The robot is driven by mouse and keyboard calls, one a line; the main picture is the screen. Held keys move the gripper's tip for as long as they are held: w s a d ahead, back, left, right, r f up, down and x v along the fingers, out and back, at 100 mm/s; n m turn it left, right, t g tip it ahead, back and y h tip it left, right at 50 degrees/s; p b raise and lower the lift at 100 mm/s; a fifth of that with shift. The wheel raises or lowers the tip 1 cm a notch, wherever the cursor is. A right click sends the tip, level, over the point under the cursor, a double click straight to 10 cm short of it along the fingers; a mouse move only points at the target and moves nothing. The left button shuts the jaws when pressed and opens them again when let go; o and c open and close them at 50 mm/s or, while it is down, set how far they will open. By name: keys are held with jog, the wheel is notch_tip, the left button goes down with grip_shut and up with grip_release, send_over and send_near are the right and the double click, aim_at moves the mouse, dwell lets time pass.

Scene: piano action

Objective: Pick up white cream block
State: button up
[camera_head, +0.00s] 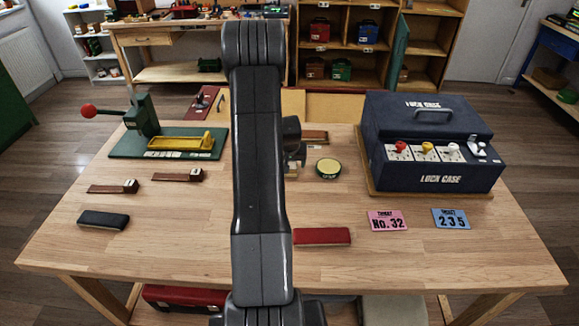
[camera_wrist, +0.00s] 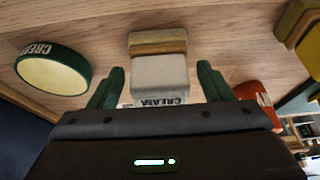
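The white cream block (camera_wrist: 160,75) lies on the wooden table in the wrist view, with a tan, wood-coloured part at its far end and a label reading CREAM on its near side. My gripper (camera_wrist: 160,82) is open, with one green finger to each side of the block and a visible gap on both sides. Nothing is held. In the head view my arm covers most of this spot, and the block cannot be made out clearly.
A round tin (camera_head: 328,169) labelled CREAM stands close by; it also shows in the wrist view (camera_wrist: 53,72). A red block (camera_head: 322,237) lies near the front. A green-based press (camera_head: 165,142) stands at the left.

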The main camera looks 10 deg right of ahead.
jog(key=c, duration=1)
jog(key=shift+r, duration=0.1)
jog(key=shift+c, duration=0.2)
